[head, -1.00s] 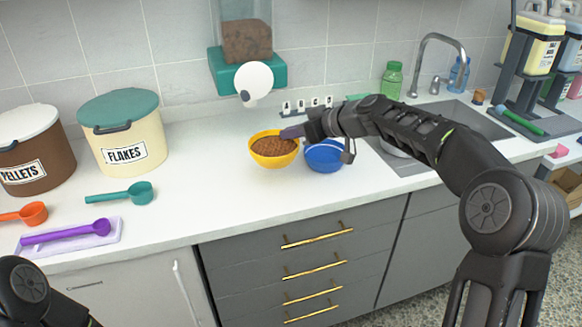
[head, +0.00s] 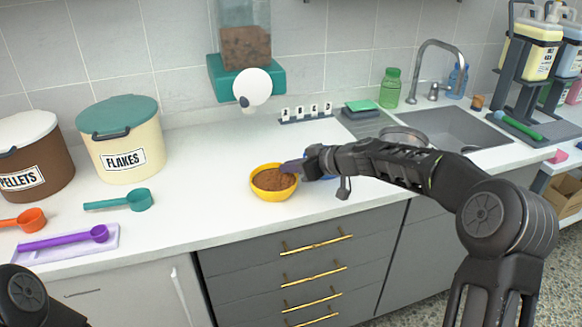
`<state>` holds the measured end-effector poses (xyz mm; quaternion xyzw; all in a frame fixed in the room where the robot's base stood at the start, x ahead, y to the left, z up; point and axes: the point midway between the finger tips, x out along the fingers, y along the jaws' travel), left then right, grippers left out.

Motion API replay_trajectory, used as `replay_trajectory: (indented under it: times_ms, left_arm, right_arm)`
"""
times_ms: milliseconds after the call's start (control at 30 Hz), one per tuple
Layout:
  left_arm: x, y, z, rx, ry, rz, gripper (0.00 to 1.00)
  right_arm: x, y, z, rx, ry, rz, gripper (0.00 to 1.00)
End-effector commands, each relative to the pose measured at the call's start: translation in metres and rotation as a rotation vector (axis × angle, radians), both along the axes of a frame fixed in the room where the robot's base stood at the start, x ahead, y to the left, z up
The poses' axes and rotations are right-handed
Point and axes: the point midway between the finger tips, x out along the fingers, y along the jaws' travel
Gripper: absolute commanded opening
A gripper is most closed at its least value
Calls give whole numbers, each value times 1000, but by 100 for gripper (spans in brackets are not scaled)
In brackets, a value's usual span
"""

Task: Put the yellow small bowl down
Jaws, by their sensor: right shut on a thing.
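The yellow small bowl (head: 268,195) is filled with brown food and looks level, at the front middle of the white counter. My right gripper (head: 290,168) is shut on the bowl's right rim. I cannot tell for sure whether the bowl's base touches the counter. A blue bowl is mostly hidden behind my right gripper and arm. Of my left arm only a dark part shows at the bottom left corner; its gripper is out of view.
A dispenser (head: 246,78) with a white knob stands behind the bowl. The flakes bin (head: 122,140), pellets bin (head: 35,150), teal scoop (head: 120,200) and purple scoop (head: 65,238) are at left. The sink (head: 455,132) is at right. Counter left of the bowl is clear.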

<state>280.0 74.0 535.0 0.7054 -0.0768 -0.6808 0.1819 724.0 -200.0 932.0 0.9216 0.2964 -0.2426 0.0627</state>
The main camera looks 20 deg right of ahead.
Motion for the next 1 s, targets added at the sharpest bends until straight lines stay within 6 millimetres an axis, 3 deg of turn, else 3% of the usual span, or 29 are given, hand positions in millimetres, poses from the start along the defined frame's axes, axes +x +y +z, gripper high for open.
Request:
replay_trajectory:
  times_ms: [133,200,433,767,1000]
  left_arm:
    - [0,0,0,0,0,0,0]
    - [0,0,0,0,0,0,0]
    - [0,0,0,0,0,0,0]
    - [0,0,-1,0,0,0,0]
    - [0,0,-9,0,0,0,0]
  right_arm:
    - [0,0,-1,-1,1,1,0]
    - [0,0,-1,-1,1,1,11]
    - [0,0,-1,-1,1,1,29]
    - [-2,-2,1,-1,0,1,29]
    - [-22,-17,14,-3,-2,-1,29]
